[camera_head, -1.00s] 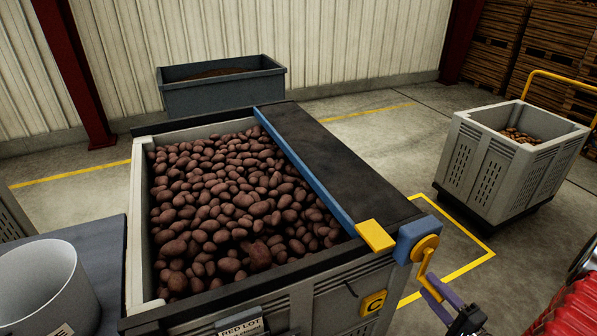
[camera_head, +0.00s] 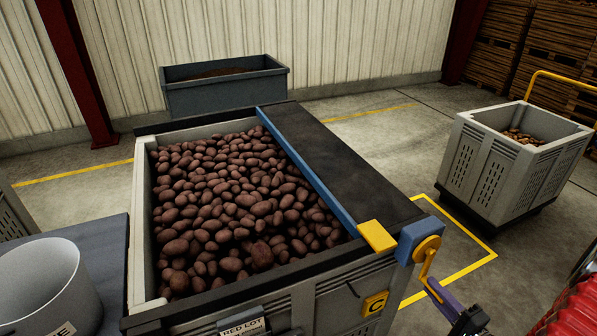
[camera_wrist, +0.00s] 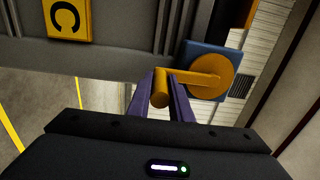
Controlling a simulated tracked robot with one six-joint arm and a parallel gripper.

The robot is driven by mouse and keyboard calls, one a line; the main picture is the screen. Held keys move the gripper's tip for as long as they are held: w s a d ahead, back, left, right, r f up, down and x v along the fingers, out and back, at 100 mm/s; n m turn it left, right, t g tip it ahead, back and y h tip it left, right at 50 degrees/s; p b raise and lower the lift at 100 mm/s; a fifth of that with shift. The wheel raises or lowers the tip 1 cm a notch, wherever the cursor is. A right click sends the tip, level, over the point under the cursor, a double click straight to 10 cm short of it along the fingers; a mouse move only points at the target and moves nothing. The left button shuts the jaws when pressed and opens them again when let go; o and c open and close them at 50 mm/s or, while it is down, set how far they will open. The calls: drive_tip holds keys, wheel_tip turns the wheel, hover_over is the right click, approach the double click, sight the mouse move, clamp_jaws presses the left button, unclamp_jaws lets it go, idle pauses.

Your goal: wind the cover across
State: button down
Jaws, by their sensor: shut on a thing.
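The dark cover (camera_head: 335,160) lies over the right part of a grey crate (camera_head: 140,225) full of red-brown potatoes (camera_head: 235,195). A blue bar (camera_head: 310,172) runs along the cover's left edge, with a yellow block (camera_head: 377,236) at its near end. The yellow crank (camera_head: 427,262) sits on a blue housing at the crate's near right corner. It also shows in the wrist view (camera_wrist: 205,78). My gripper (camera_wrist: 160,90) has its purple fingers shut on the crank's handle (camera_wrist: 160,88). In the head view, my gripper (camera_head: 446,300) is partly cut off. The left part of the potatoes is uncovered.
A white tub (camera_head: 45,285) stands on a grey surface at the left. A grey trough (camera_head: 225,90) stands behind the crate. Another crate (camera_head: 490,165) of potatoes stands at the right, with a clear floor strip between. A yellow plate marked C (camera_head: 375,303) is on the crate's front.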

drive_tip(key=shift+w+d+r, duration=0.1)
drive_tip(key=shift+w+d, duration=0.1)
drive_tip(key=shift+d, duration=0.4)
drive_tip(key=shift+w+d+r, duration=0.15)
drive_tip(key=shift+w+d, duration=0.1)
drive_tip(key=shift+d, duration=0.35)
drive_tip(key=shift+w+d+r, duration=0.1)
drive_tip(key=shift+w+d, duration=0.1)
drive_tip(key=shift+d, duration=0.4)
drive_tip(key=d+r, duration=0.1)
drive_tip(key=w+d+r, duration=0.1)
drive_tip(key=d, duration=0.1)
drive_tip(key=shift+r, duration=0.15)
drive_tip(key=shift+w+d+r, duration=0.2)
drive_tip(key=shift+d+r, duration=0.3)
drive_tip(key=shift+r, duration=0.3)
drive_tip(key=shift+w+d+r, duration=0.2)
drive_tip(key=shift+d+r, duration=0.25)
drive_tip(key=shift+r, duration=0.35)
drive_tip(key=shift+w+d+r, duration=0.1)
drive_tip(key=shift+d+r, duration=0.1)
drive_tip(key=shift+r, duration=0.75)
drive_tip(key=shift+w+d+r, duration=0.1)
drive_tip(key=shift+d+r, duration=0.1)
drive_tip(key=shift+r, duration=0.75)
